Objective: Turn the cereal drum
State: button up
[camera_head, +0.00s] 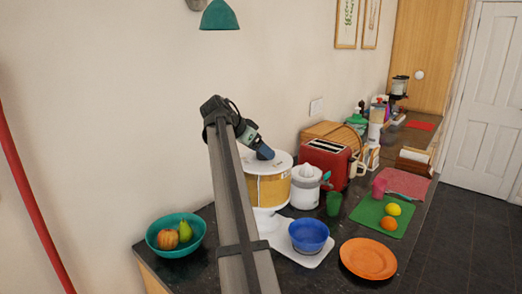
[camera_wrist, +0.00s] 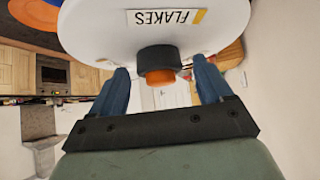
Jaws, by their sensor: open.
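The cereal drum (camera_head: 266,190) stands on the counter. It has a white top and a clear-looking body with tan contents. In the wrist view its white lid (camera_wrist: 105,35) carries a FLAKES label, upside down. A dark knob (camera_wrist: 157,60) with an orange part sticks out from the drum's lower edge there. My gripper (camera_wrist: 163,76) is open, one blue finger on each side of the knob, with gaps visible between. In the head view my gripper (camera_head: 264,153) is at the drum's top; the knob is hidden there. A blue bowl (camera_head: 308,236) sits on a white base in front.
A white juicer (camera_head: 306,187) and red toaster (camera_head: 326,161) stand close right of the drum. A teal fruit bowl (camera_head: 158,244) is at left. A green cup (camera_head: 333,204), orange plate (camera_head: 367,259) and green board (camera_head: 369,219) with fruit lie at right.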

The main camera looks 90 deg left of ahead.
jog(key=shift+w+a+f, duration=0.15)
jog(key=shift+w+f, duration=0.05)
jog(key=shift+w, duration=0.05)
grip_shut()
dwell(0.8)
